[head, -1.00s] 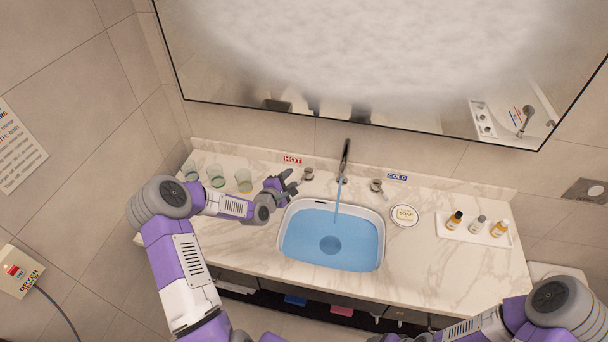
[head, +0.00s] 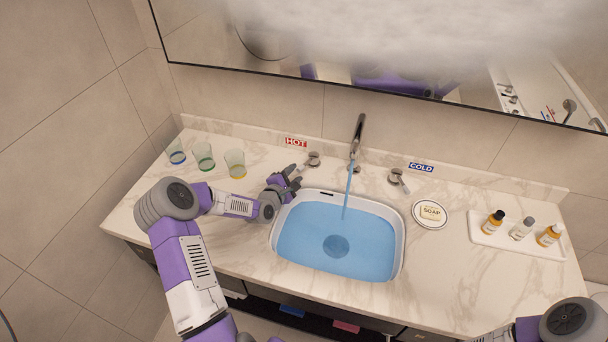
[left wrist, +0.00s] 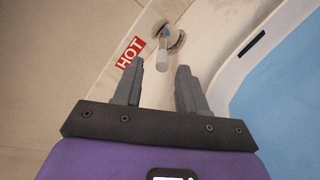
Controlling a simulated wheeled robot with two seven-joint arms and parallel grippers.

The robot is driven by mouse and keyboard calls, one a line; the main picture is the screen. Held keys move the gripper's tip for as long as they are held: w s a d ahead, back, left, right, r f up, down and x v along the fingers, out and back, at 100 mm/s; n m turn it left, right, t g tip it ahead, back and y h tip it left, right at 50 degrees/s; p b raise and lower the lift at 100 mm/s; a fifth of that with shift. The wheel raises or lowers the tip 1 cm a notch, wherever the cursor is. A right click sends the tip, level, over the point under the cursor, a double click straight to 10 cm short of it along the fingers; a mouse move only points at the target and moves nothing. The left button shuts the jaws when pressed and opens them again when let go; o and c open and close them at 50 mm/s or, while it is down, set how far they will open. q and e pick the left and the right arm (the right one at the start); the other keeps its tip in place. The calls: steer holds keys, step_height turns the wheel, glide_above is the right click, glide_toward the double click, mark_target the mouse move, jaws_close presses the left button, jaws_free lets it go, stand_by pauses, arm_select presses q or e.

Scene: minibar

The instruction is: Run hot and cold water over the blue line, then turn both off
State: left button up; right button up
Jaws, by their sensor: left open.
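The white basin (head: 398,262) holds blue water around a dark drain. The faucet (head: 359,136) pours a blue stream into it. The hot handle (head: 312,159) stands left of the faucet near the red HOT label (head: 296,142). The cold handle (head: 396,178) stands right of it near the blue COLD label (head: 421,168). My left gripper (head: 294,177) is open and empty, just in front of the hot handle and apart from it. In the left wrist view the hot handle (left wrist: 162,58) shows beyond my open fingers. I cannot make out a blue line. My right gripper is out of view.
Three glasses (head: 204,156) stand at the left of the counter. A soap dish (head: 429,214) and a white tray (head: 515,243) with small bottles stand at the right. The counter (head: 450,275) right of the basin has free room.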

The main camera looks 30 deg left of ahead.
mark_target(303, 166)
arm_select(q)
steer(key=shift+f+b+x, duration=0.1)
steer(key=shift+b+x, duration=0.15)
steer(key=shift+x, duration=1.7)
steer(key=shift+f+b+x, duration=0.15)
steer(key=shift+b+x, duration=0.05)
steer(key=shift+x, duration=1.75)
jaws_close()
steer(key=shift+s, duration=0.1)
